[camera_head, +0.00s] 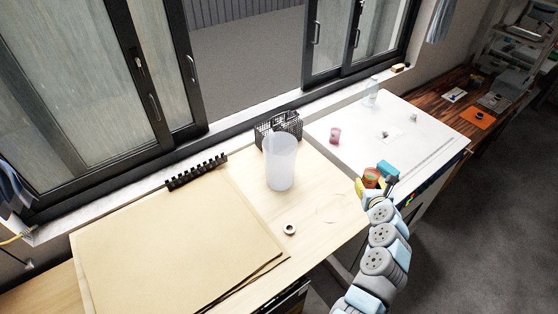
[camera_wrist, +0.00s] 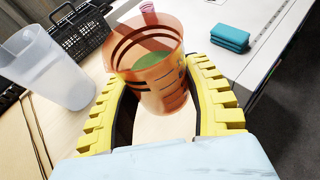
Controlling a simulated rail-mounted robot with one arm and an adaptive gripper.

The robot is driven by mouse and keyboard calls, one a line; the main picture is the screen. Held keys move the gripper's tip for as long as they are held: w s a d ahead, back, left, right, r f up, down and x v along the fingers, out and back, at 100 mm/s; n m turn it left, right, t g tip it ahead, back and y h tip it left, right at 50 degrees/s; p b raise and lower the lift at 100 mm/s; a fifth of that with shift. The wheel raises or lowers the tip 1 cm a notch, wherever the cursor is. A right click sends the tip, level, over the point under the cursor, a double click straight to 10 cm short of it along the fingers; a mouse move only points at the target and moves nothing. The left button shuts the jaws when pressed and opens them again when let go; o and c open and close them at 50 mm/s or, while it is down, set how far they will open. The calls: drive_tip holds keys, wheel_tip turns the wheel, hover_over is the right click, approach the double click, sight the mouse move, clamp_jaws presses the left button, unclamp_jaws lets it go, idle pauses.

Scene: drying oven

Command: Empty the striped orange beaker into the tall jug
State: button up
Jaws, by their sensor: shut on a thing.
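The striped orange beaker (camera_wrist: 160,85) is translucent with dark bands and shows something green inside. My gripper (camera_wrist: 165,100) is shut on it, with yellow fingers on both sides, and the beaker looks nearly upright. In the head view the beaker (camera_head: 371,177) is small, at the end of my arm, right of the jug. The tall jug (camera_head: 280,163) is translucent white and stands upright on the light wooden table. In the wrist view the jug (camera_wrist: 50,68) is left of the beaker, apart from it.
A black wire basket (camera_head: 265,128) stands behind the jug. A black rack (camera_head: 196,171), a roll of tape (camera_head: 289,229) and a large brown board (camera_head: 170,245) lie on the table. A pink cup (camera_head: 335,136) and a teal block (camera_head: 387,168) are on the white surface at right.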

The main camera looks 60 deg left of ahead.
drive_tip(key=s+a+f+p, duration=0.1)
drive_tip(key=s+a, duration=0.3)
drive_tip(key=a, duration=0.6)
drive_tip(key=s+a+f+m+t+h+p, duration=0.1)
drive_tip(key=s+a+p, duration=0.3)
drive_tip(key=a, duration=0.6)
drive_tip(key=shift+a+f+t, duration=0.25)
drive_tip(key=shift+f+t, duration=0.05)
drive_tip(key=shift+f, duration=0.35)
drive_tip(key=s+a+r+n+t+h+p, duration=0.2)
drive_tip(key=a+r+n+h+p, duration=0.1)
drive_tip(key=r, duration=0.6)
drive_tip(key=shift+s+a+n+h+p, duration=0.2)
drive_tip(key=shift+n+h+p, duration=0.55)
drive_tip(key=shift+n, duration=0.35)
drive_tip(key=shift+n+t+h+b, duration=0.25)
drive_tip(key=shift+n+t+b, duration=0.15)
drive_tip(key=shift+b, duration=0.25)
drive_tip(key=shift+w+d+f+n+t+h+b, duration=0.1)
drive_tip(key=shift+f+n+t+h+b, duration=0.55)
drive_tip(key=shift+b, duration=2.65)
drive_tip(key=shift+r+n+t+b, duration=0.25)
drive_tip(key=shift+r+n+b, duration=0.4)
drive_tip(key=shift+b, duration=0.95)
